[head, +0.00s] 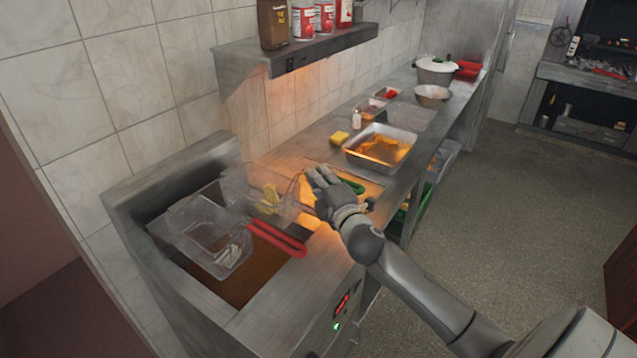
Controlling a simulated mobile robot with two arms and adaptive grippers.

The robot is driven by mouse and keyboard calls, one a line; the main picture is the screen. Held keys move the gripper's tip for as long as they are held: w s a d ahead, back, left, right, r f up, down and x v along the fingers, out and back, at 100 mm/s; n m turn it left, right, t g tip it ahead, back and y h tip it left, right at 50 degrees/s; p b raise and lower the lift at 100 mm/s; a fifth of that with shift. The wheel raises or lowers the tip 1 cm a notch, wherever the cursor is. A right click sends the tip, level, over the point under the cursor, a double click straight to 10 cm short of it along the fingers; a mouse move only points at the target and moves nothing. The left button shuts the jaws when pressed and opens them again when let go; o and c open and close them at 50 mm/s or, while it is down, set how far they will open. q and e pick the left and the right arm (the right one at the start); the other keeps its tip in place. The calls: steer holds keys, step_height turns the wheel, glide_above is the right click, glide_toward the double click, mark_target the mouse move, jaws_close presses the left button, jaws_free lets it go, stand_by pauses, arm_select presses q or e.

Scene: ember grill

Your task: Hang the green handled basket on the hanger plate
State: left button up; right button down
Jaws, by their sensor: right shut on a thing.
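The green handled basket (262,192) is a wire basket with yellow fries in it, above the far part of the fryer. Its green handle (352,186) shows beside my right gripper (318,183), which is shut on the basket's handle side; the fingers hide part of the handle. The basket appears raised over the oil, but its exact height is hard to tell. The raised metal back panel (165,178) behind the fryer seems to be the hanger plate; any hooks are not clear. My left gripper is out of view.
A second basket (208,240) with a red handle (277,240) sits at the near part of the fryer. A metal tray (380,148) and a yellow sponge (339,138) are on the counter to the right. A shelf (300,52) with cans overhangs the wall side.

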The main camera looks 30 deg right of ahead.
mark_target(303, 171)
steer(key=shift+w+a+r+b, duration=0.15)
steer(key=shift+w+a, duration=0.15)
steer(key=shift+w, duration=0.4)
steer(key=shift+w+a+b, duration=0.1)
steer(key=shift+w+a, duration=0.25)
steer(key=shift+w, duration=0.35)
steer(key=shift+w+a+r+b, duration=0.15)
steer(key=shift+w+a, duration=0.15)
steer(key=shift+w, duration=0.4)
steer(key=shift+f+b, duration=1.2)
steer(key=shift+f, duration=0.5)
steer(key=shift+f+b, duration=0.55)
steer(key=shift+f, duration=0.1)
steer(key=c, duration=1.4)
jaws_free()
